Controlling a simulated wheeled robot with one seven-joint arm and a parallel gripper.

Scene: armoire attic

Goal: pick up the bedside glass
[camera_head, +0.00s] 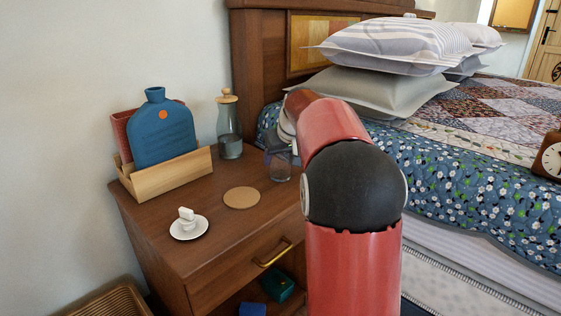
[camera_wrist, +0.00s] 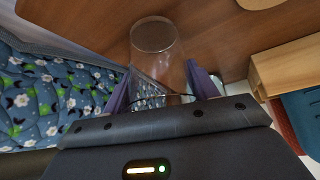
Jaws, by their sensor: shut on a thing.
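The bedside glass (camera_head: 279,163) is a clear tumbler at the bed-side edge of the wooden nightstand (camera_head: 170,220) in the head view. It also shows in the wrist view (camera_wrist: 157,42), between the two purple-lined fingers. My gripper (camera_wrist: 160,88) is shut on the glass, one finger on each side of it. In the head view my gripper (camera_head: 278,146) is partly hidden behind my red arm. I cannot tell whether the glass's base touches the nightstand top.
On the nightstand are a carafe (camera_head: 230,130) with a wooden stopper, a blue hot-water bottle (camera_head: 162,132) in a wooden holder (camera_head: 165,178), a cork coaster (camera_head: 241,197) and a white dish (camera_head: 189,227). The bed (camera_head: 460,180) stands close on the right.

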